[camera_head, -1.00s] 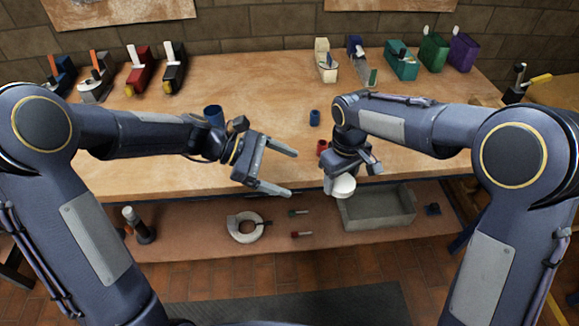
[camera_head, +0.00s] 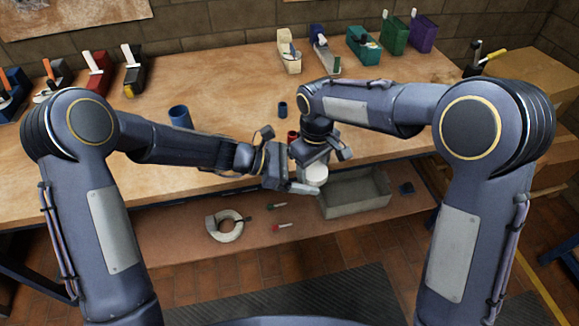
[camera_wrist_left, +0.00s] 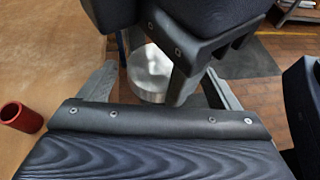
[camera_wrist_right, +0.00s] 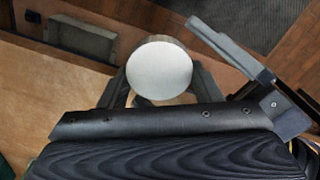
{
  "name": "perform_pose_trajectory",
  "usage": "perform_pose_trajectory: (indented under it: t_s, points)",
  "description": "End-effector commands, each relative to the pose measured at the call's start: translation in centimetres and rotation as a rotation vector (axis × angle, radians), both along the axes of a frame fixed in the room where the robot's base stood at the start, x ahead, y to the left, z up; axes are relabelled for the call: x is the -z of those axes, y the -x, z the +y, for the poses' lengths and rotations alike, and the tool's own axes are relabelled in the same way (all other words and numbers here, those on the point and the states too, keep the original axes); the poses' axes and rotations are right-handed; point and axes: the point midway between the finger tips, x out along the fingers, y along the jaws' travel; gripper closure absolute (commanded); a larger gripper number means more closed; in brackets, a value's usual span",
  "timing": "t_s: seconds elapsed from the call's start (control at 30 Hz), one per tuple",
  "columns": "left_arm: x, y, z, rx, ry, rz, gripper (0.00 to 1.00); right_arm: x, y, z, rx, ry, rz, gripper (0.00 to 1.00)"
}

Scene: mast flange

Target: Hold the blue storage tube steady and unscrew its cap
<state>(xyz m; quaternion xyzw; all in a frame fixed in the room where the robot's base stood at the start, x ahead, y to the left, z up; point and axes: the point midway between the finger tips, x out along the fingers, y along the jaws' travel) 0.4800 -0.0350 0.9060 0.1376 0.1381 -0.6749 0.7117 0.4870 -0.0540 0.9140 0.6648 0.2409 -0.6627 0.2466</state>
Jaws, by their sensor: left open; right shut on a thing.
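My right gripper (camera_head: 314,163) is shut on a pale metallic cylinder (camera_head: 313,176), held in front of the bench edge. Its round, flat end (camera_wrist_right: 160,68) faces the right wrist camera. Any blue part of the held thing is hidden, so I cannot tell whether it is the storage tube. My left gripper (camera_head: 292,178) is open, close beside the right one. In the left wrist view the cylinder (camera_wrist_left: 150,75) shows beyond and between its fingers, partly behind the right gripper; contact is not visible. A wide blue cylinder (camera_head: 180,117) stands on the bench.
A small blue cylinder (camera_head: 283,109) and a red one (camera_head: 293,136) stand on the bench near my right gripper. A grey open bin (camera_head: 355,199) and a white ring (camera_head: 224,226) lie on the lower shelf. Coloured holders line the bench's back. The bench middle is mostly clear.

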Motion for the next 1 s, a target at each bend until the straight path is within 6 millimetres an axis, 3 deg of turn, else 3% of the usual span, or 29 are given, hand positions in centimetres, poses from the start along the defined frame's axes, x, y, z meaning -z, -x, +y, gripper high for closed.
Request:
perform_pose_trajectory:
  t_s: [0.4, 0.77, 0.8, 0.93, 1.0]
  points:
    - [0.33, -0.04, -0.75, -0.001, 0.000, 0.000, 0.16, 0.00, 0.00, 0.00, 0.000, 0.000, 0.000, 0.69]
    - [0.32, 0.01, -0.75, 0.001, 0.000, 0.000, 0.62, 0.00, -0.03, -0.02, 0.000, 0.000, -0.001, 0.69]
    - [0.32, 0.02, -0.76, 0.001, 0.000, 0.000, 0.62, -0.01, -0.05, -0.03, 0.000, 0.000, -0.001, 0.37]
    - [0.31, 0.00, -0.76, 0.000, 0.000, 0.000, 0.63, -0.01, -0.02, 0.01, 0.000, -0.001, -0.001, 0.20]
    - [0.31, -0.04, -0.75, -0.001, 0.000, 0.000, 0.63, -0.01, 0.03, 0.05, -0.001, -0.001, 0.001, 0.17]
